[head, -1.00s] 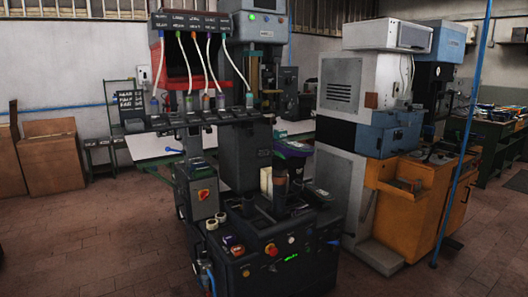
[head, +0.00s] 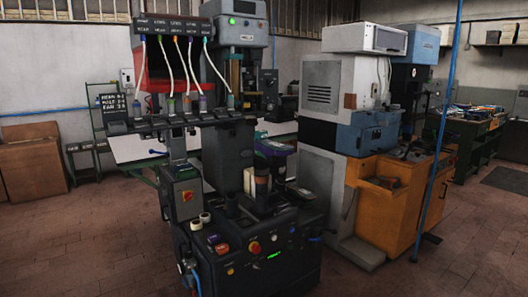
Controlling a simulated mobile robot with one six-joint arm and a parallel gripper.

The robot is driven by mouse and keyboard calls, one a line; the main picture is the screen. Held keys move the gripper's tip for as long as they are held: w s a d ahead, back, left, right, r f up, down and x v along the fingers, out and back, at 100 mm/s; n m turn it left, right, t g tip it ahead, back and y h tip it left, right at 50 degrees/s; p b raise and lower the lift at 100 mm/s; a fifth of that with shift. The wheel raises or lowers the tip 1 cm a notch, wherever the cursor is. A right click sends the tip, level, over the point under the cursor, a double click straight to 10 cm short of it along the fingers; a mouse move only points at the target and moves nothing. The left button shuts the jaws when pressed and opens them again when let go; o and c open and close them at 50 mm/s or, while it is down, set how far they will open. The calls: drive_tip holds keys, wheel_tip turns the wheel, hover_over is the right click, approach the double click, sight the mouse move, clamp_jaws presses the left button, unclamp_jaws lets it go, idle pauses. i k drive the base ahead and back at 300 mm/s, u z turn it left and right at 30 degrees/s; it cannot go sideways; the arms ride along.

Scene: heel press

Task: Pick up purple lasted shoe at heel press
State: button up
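A dark purple item (head: 275,147), probably the purple lasted shoe, sits on the heel press (head: 230,160), right of its dark column. It is small and dim, so its exact shape and what holds it are hard to tell. A lighter greenish or grey patch shows on its upper side. A brown-and-cream upright post (head: 256,184) stands just below and left of it on the press base. My gripper is not in view.
White hoses hang from a labelled panel (head: 175,25) to a dark shelf on the press. An orange cabinet (head: 385,200) and grey-white machine (head: 320,95) stand close on the right, with a blue pole (head: 440,130). Brown tiled floor (head: 100,240) is open at front left.

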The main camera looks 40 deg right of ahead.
sight(266, 148)
drive_tip(key=z, duration=0.05)
drive_tip(key=i, duration=0.95)
drive_tip(key=u, duration=0.15)
drive_tip(key=k, duration=0.9)
drive_tip(key=z, duration=0.15)
drive_tip(key=i, duration=0.5)
